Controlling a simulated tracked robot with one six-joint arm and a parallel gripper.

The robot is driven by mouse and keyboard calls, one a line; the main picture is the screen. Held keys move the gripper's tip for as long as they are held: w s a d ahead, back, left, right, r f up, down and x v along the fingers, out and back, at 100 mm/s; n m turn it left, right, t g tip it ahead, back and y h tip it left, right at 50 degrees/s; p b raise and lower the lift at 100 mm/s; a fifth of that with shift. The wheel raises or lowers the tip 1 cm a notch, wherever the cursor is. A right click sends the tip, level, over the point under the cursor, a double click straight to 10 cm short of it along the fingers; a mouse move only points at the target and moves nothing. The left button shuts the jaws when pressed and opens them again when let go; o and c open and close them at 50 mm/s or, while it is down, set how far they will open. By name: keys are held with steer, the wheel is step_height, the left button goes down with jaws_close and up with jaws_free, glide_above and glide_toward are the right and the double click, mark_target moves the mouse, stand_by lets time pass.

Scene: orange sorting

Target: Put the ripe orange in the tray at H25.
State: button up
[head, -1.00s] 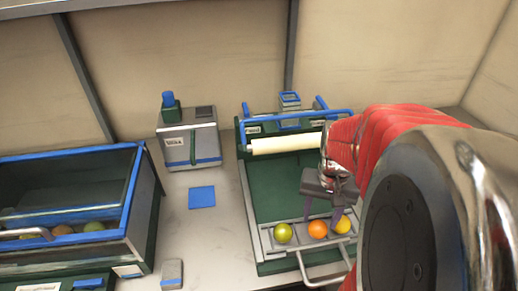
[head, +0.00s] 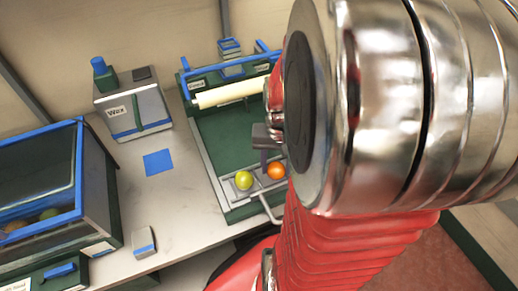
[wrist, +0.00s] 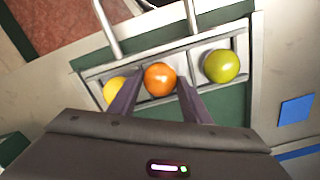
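An orange fruit (head: 277,170) sits in the middle of a metal sorting tray (head: 228,190), beside a yellow-green fruit (head: 244,180). In the wrist view the orange fruit (wrist: 160,79) lies between a yellow fruit (wrist: 116,90) and the yellow-green one (wrist: 221,66). The yellow fruit is hidden behind my arm in the head view. My gripper (wrist: 160,97) is open, its two fingertips apart on either side of the orange fruit's near edge. I cannot tell whether they touch it. No label reading H25 is legible.
A box labelled Wax (head: 135,110) and a flat blue square (head: 158,162) are on the bench left of the green machine (head: 228,135). A blue-edged bin (head: 97,190) with fruit stands far left. A small grey block (head: 143,242) is near the front edge.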

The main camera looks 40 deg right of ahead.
mark_target(276, 165)
steer(key=c, duration=0.6)
steer(key=shift+r, duration=0.1)
steer(key=shift+c, duration=0.2)
step_height(276, 165, up, 10)
steer(key=shift+f, duration=0.1)
stand_by(0.6)
